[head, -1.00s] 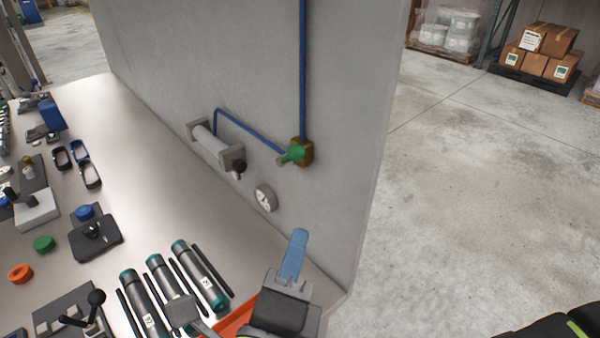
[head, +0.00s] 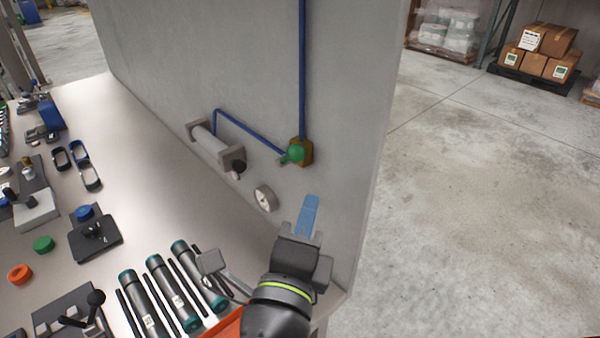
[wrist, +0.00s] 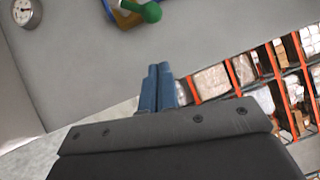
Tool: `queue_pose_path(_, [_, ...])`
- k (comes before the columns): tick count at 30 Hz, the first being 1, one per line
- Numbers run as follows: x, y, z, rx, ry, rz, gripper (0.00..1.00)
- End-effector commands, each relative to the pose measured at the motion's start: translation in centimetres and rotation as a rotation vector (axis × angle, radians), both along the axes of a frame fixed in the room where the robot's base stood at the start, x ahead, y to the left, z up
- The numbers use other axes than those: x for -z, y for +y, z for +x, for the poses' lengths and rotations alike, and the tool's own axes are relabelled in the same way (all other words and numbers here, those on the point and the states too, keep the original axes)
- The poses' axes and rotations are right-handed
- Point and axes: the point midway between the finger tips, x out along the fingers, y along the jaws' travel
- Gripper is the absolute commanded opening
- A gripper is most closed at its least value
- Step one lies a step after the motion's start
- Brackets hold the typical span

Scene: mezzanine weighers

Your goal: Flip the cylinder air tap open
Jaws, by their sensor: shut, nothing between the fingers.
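The air tap has a green handle (head: 292,153) on a brass body (head: 304,151), fixed to the grey wall panel where blue air pipes meet it. The grey air cylinder (head: 211,144) is on the same panel to its left. In the wrist view the green handle (wrist: 148,11) shows at the top edge, beyond the fingertips. My gripper (head: 311,202) has its blue fingers shut and empty. It is below and slightly right of the tap, apart from it. In the wrist view the two fingers (wrist: 157,72) lie side by side.
A round gauge (head: 265,198) is on the panel below the tap; it also shows in the wrist view (wrist: 22,11). Dark tubes with teal caps (head: 170,290) and an orange tray (head: 226,324) lie on the bench left of my arm. Floor is open right of the panel.

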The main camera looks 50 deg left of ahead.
Motion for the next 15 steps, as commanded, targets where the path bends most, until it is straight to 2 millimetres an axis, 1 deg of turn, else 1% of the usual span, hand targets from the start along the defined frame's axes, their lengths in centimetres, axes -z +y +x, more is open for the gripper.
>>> queue_pose_path(3, [-0.1, 0.5, 0.9, 0.005, 0.0, 0.001, 0.0])
queue_pose_path(15, [-0.5, 2.4, 3.5, 0.004, -0.001, -0.001, 0.0])
